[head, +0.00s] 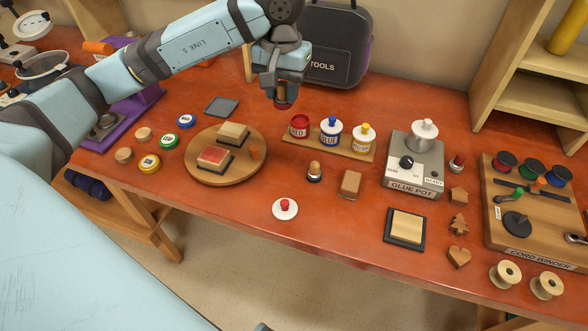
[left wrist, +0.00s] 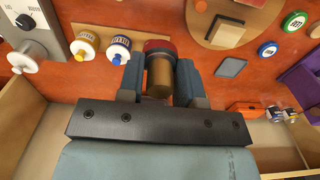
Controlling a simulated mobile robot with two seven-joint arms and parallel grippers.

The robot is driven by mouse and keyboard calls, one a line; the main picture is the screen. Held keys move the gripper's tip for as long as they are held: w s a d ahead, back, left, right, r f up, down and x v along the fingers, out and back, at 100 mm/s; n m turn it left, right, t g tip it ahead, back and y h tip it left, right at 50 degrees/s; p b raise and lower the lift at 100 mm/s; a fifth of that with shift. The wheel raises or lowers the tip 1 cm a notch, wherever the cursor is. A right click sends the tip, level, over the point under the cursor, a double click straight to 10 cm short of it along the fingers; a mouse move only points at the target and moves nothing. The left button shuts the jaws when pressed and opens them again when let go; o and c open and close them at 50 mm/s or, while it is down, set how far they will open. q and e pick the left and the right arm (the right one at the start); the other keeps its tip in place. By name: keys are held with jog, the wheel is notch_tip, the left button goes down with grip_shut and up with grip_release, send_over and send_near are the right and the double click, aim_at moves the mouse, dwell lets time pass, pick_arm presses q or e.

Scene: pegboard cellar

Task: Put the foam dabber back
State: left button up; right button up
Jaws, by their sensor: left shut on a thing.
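My left gripper (head: 284,88) is shut on the foam dabber (left wrist: 159,78), a short brown cylinder with a dark and red far end. It is held above the table, behind and left of the red jar (head: 299,127). In the left wrist view it sits upright between the two fingers, and the red jar is not clearly separable behind it. The red jar is open; the blue jar (head: 331,130) and yellow jar (head: 363,137) have lids. A white lid with a red knob (head: 285,208) lies near the front edge. My right gripper is not seen.
The jars stand on a wooden strip (head: 318,143). A round board (head: 195,172) with stamp blocks is left, a grey plate (head: 221,107) behind it. A small wooden-topped dabber (head: 314,171) and brown block (head: 350,184) stand in front. The glue pot (head: 413,172) is right.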

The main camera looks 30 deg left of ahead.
pick_arm(q)
jog(key=p, duration=0.1)
send_over(285, 169)
notch_tip(285, 169, down, 16)
jog(key=shift+f, duration=0.1)
jog(key=shift+f+p, duration=0.35)
jog(key=shift+f, duration=1.55)
jog(key=shift+f, duration=0.1)
jog(key=shift+f+b, duration=0.15)
jog(key=shift+b, duration=0.2)
jog(key=o, duration=0.8)
jog(key=shift+o, duration=0.2)
